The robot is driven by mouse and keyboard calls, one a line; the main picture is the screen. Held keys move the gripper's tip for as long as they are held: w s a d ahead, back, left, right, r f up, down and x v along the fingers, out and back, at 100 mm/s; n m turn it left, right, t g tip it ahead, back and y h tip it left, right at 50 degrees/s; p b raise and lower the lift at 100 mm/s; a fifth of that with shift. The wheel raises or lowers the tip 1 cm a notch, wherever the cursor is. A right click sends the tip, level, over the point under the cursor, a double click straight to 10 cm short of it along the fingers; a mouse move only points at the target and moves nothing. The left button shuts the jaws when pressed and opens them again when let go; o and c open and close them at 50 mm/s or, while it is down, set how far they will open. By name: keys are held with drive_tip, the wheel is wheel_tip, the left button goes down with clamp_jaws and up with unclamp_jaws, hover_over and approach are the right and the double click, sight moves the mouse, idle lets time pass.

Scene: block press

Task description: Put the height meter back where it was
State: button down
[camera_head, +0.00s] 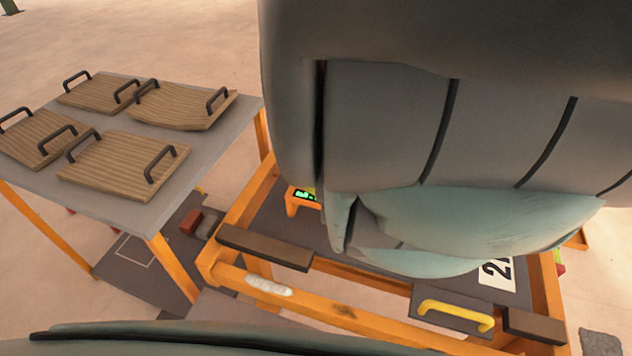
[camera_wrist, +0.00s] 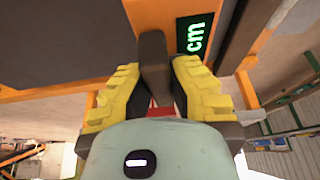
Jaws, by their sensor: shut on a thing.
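The height meter (camera_head: 303,197) is orange with a lit green display and shows at the left edge of my arm in the head view, over the dark top of the orange-framed press. In the wrist view its orange body (camera_wrist: 150,16) and display reading "cm" fill the top. My gripper (camera_wrist: 153,85) has yellow fingers closed on both sides of the meter's dark grip bar. Something red shows between the fingers below the bar. Most of the meter and the gripper are hidden behind my arm in the head view.
A grey table (camera_head: 232,105) at the left bears several wooden boards with black handles. The orange press frame (camera_head: 350,316) has dark pads and a yellow handle (camera_head: 455,313) at the front. A red block (camera_head: 190,222) lies low between table and frame. My arm hides the frame's back.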

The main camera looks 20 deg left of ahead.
drive_tip(key=shift+f, duration=0.4)
drive_tip(key=shift+f, duration=0.2)
drive_tip(key=c, duration=1.1)
unclamp_jaws()
drive_tip(key=shift+r, duration=0.1)
